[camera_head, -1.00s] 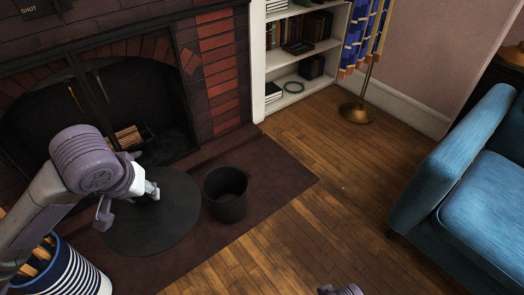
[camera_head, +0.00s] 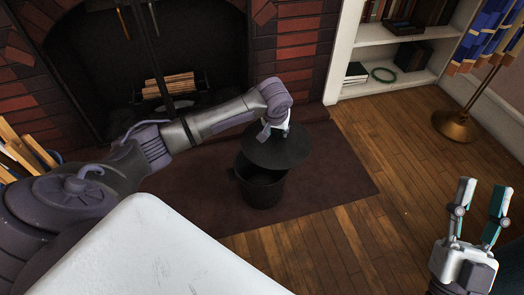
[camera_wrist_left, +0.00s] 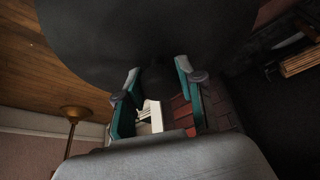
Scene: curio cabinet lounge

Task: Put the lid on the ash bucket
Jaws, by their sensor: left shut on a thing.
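The ash bucket (camera_head: 262,190) is a dark, open bucket standing on the dark red hearth. The lid (camera_head: 276,149) is a round dark disc. My left gripper (camera_head: 285,129) is shut on the lid near its upper right part and holds it above the bucket, shifted a little to the back right. The bucket's front opening shows below the lid's near edge; the rest of its rim is hidden. In the left wrist view the lid (camera_wrist_left: 145,35) fills the top, with the fingers on its dark knob. My right gripper (camera_head: 482,212) is open and empty above the wooden floor at right.
The fireplace (camera_head: 165,60) with logs (camera_head: 165,86) lies behind. A white bookshelf (camera_head: 350,90) and a brass lamp base (camera_head: 456,124) stand at back right. A holder of firewood (camera_head: 20,150) is at far left.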

